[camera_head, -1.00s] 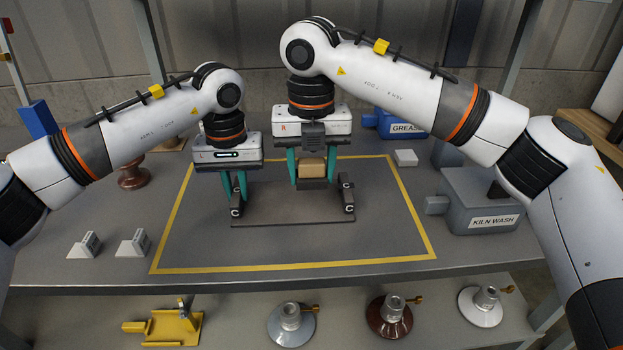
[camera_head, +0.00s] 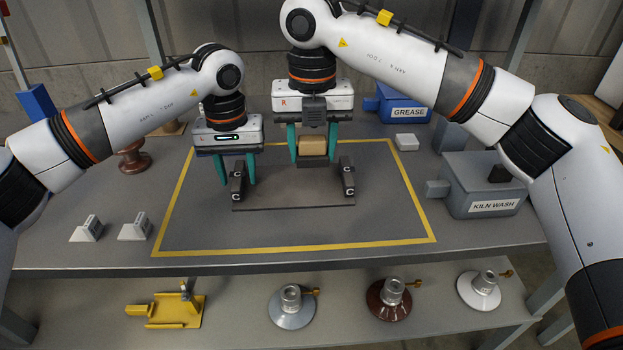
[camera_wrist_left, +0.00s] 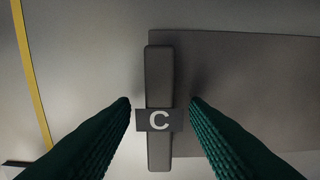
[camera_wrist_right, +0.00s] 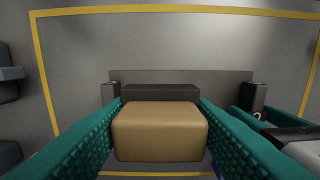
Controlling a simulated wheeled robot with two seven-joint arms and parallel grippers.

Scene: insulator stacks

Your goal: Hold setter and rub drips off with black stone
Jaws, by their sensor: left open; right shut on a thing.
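The setter (camera_head: 293,195), a thin dark grey plate, lies flat inside the yellow outline, with a dark C-marked bar (camera_head: 237,181) at its left edge and another C-marked bar (camera_head: 347,180) at its right. My left gripper (camera_head: 236,182) is open, its fingers on either side of the left bar with gaps; the left wrist view also shows this bar (camera_wrist_left: 159,75). My right gripper (camera_head: 312,158) is shut on a block with a tan upper part (camera_wrist_right: 160,130) and a dark lower part, the black stone (camera_wrist_right: 160,92), over the setter's rear middle. Contact with the plate cannot be told.
A kiln wash container (camera_head: 484,186) and a blue grease box (camera_head: 405,108) stand to the right, with a small white block (camera_head: 407,142) nearby. Two small grey-white pieces stand at left. A lower shelf holds a yellow fixture and insulators. The mat's front is clear.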

